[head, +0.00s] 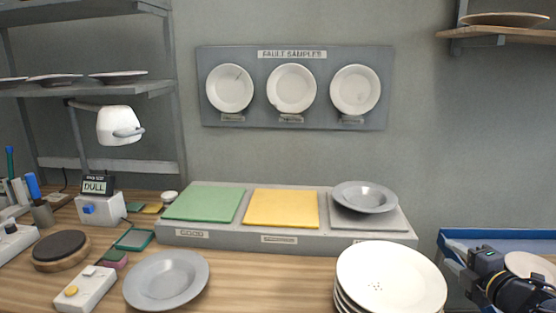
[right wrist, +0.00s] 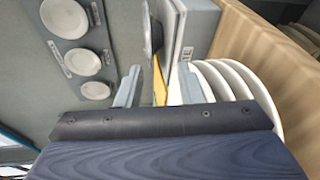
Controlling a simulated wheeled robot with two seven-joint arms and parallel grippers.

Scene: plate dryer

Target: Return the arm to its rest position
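My right gripper (head: 462,274) is at the lower right edge of the head view, between the stack of white plates (head: 390,277) and the blue-edged tray (head: 500,234). In the right wrist view its two fingers (right wrist: 160,86) stand apart with nothing held between them. The plate stack shows beyond the right finger there. My left gripper and arm are not in view.
A grey plate (head: 166,279) lies on the wooden bench; another (head: 365,197) sits on the grey pad, right of the yellow (head: 283,209) and green (head: 204,203) pads. A white lamp (head: 118,125) hangs left. A pale plate (head: 530,266) is partly hidden by my right arm.

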